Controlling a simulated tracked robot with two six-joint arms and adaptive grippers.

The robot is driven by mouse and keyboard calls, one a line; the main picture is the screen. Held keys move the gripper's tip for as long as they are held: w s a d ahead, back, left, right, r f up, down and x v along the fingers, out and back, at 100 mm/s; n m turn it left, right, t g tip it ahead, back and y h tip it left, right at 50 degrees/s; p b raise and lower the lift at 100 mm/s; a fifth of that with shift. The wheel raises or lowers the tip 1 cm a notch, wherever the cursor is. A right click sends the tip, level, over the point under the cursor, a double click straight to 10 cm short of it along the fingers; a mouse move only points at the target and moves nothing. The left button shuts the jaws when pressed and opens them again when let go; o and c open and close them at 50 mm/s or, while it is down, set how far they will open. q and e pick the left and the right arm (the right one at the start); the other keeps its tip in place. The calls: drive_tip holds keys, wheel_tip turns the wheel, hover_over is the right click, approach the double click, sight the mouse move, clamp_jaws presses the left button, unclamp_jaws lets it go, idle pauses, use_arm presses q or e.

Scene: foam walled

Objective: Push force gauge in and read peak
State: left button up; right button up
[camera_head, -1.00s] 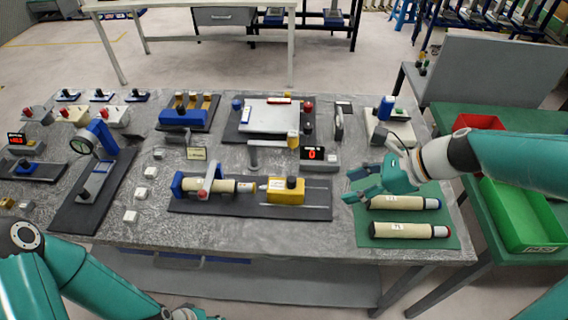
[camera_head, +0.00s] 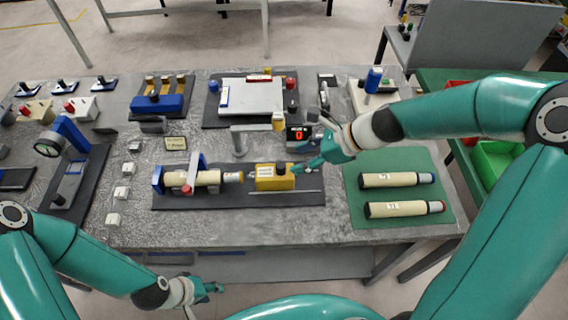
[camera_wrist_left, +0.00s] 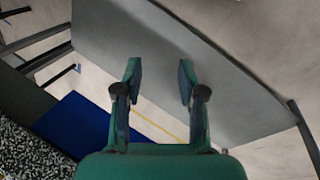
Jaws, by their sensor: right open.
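The yellow force gauge (camera_head: 274,177) with a black knob sits on the dark base plate (camera_head: 240,200), in line with a cream cylinder (camera_head: 205,178) held in a blue-ended clamp (camera_head: 158,180). Its tip points left at the cylinder's end; I cannot tell whether they touch. A small display (camera_head: 299,134) behind it shows a red 0. My right gripper (camera_head: 302,168) is open at the right end of the gauge; contact is unclear. My left gripper (camera_head: 218,288) is low in front of the table. In the left wrist view its fingers (camera_wrist_left: 158,80) are apart and empty.
Two cream cylinders (camera_head: 398,180) lie on the green mat (camera_head: 400,160) at the right. Small white blocks (camera_head: 122,192) stand left of the base plate. Green (camera_head: 495,160) and red bins stand beyond the table's right side.

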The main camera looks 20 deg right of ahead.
sight(283, 165)
drive_tip(key=x, duration=0.7)
drive_tip(key=shift+b, duration=0.4)
clamp_jaws()
